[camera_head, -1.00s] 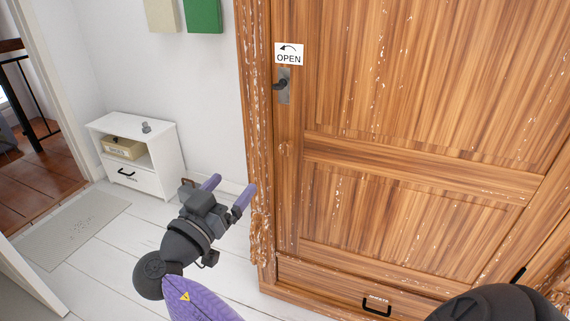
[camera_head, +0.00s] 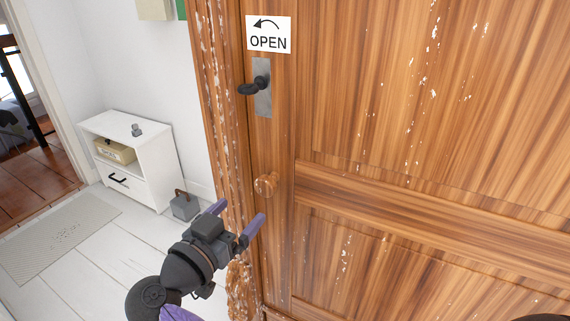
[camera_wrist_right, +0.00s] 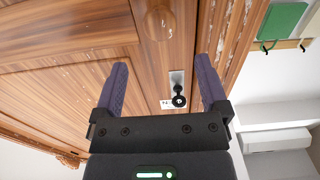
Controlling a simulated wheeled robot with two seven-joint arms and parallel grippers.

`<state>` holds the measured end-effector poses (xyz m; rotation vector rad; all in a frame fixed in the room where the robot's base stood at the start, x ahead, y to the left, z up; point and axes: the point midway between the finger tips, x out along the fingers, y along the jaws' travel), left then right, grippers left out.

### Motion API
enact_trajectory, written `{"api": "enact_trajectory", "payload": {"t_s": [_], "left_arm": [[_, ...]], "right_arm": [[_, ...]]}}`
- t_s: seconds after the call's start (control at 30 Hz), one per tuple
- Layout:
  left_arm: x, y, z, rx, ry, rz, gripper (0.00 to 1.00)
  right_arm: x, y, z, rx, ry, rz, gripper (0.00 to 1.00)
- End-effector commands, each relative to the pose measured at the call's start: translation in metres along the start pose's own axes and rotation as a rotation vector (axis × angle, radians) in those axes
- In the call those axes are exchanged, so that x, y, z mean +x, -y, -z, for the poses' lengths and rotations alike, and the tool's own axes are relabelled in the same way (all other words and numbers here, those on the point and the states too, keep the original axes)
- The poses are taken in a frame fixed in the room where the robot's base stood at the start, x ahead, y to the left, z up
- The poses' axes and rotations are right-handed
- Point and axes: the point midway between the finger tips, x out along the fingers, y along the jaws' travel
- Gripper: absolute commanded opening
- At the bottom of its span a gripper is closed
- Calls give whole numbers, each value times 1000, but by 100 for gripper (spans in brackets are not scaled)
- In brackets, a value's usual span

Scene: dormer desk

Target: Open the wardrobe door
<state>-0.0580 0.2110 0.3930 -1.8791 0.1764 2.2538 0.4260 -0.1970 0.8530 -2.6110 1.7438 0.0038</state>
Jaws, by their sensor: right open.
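The wooden wardrobe door (camera_head: 390,130) fills the right of the head view and looks closed. A dark lever handle (camera_head: 256,86) on a grey plate sits near its left edge, under a white OPEN sign (camera_head: 268,34) with a curved arrow. A round wooden knob (camera_head: 266,184) is lower down. My right gripper (camera_head: 242,210) is open and empty, below and left of the knob in the picture. In the right wrist view the handle (camera_wrist_right: 179,99) shows between the open fingers (camera_wrist_right: 163,82), apart from them, with the knob (camera_wrist_right: 160,22) above. My left gripper is not in view.
A white cabinet (camera_head: 160,165) with a box (camera_head: 115,151) on its shelf stands at left by the wall. A grey block (camera_head: 185,206) is on the floor beside it. A light mat (camera_head: 60,238) lies on the pale floor. A doorway is at far left.

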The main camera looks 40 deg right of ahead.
Motion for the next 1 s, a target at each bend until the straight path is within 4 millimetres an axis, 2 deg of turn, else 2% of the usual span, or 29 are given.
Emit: {"api": "enact_trajectory", "payload": {"t_s": [0.07,0.3,0.43,0.57,0.8,1.0], "left_arm": [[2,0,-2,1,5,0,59],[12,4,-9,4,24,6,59],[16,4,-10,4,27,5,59],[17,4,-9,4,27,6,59],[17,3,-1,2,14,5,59],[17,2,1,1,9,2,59]], "right_arm": [[7,0,-1,0,-1,-2,94],[63,0,-2,-1,-3,-4,94],[87,0,-2,-1,-3,-3,94],[98,0,-1,0,-2,-1,94],[99,0,0,0,-1,-1,94],[99,0,0,0,-1,-1,51]]}}
